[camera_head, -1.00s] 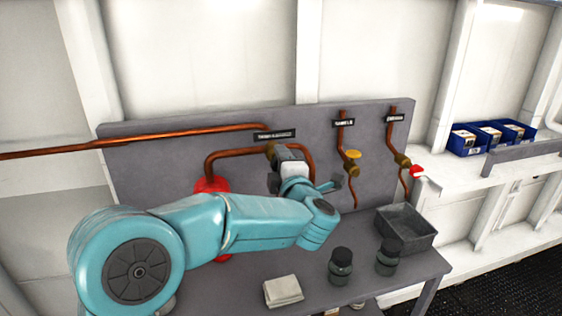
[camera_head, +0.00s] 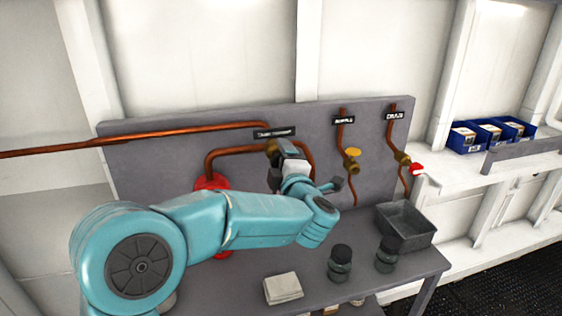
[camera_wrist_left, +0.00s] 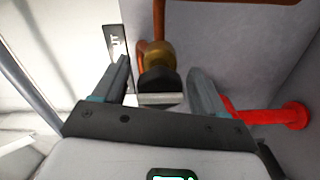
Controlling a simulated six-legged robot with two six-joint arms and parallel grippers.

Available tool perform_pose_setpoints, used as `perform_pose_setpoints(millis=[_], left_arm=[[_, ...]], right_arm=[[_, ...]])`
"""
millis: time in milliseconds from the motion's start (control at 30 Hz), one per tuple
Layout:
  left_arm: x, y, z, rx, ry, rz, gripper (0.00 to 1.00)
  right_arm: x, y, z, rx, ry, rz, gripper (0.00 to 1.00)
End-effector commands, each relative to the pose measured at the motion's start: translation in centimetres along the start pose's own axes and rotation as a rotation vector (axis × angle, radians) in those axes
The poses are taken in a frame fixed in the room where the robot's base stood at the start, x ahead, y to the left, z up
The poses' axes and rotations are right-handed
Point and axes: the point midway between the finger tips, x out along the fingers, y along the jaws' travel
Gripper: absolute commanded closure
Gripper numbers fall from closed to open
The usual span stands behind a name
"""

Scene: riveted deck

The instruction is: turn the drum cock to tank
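My left gripper (camera_head: 277,165) is up at the grey panel, in front of the drum cock, whose brass body (camera_head: 271,147) shows just above it, below a black label (camera_head: 275,133). In the left wrist view the gripper (camera_wrist_left: 163,84) is open. Its two dark fingers stand on either side of the cock's dark cap and flat pale handle (camera_wrist_left: 160,98), with a gap seen on both sides. The cock's brass body (camera_wrist_left: 158,54) and copper pipe show behind. The label in the wrist view is cut off, and the handle is hidden in the head view. My right gripper is not in view.
A red round part (camera_head: 211,183) is partly behind my arm. Two other valves, yellow-handled (camera_head: 353,153) and red-handled (camera_head: 416,169), sit to the right. The bench holds a grey tray (camera_head: 405,245), two dark jars (camera_head: 340,262) and a folded cloth (camera_head: 283,288).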

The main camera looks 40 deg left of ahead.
Motion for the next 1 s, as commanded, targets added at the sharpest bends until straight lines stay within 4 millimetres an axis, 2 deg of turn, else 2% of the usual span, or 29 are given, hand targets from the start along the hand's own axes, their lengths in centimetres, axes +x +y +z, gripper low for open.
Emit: perform_pose_setpoints(millis=[233, 367, 800, 1000], left_arm=[[-0.2, -0.1, 0.0, -0.001, -0.001, -0.001, 0.29], [-1.8, -0.2, 0.1, -0.001, -0.003, 0.0, 0.29], [-12.8, -0.1, 0.2, -0.001, -0.005, 0.002, 0.29], [-15.7, -0.1, 0.1, 0.0, -0.002, 0.0, 0.29]], right_arm=[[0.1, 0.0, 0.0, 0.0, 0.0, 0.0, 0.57], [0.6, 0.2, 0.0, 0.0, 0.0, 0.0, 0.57], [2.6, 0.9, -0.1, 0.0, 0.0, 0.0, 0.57], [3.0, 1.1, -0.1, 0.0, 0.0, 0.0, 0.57]])
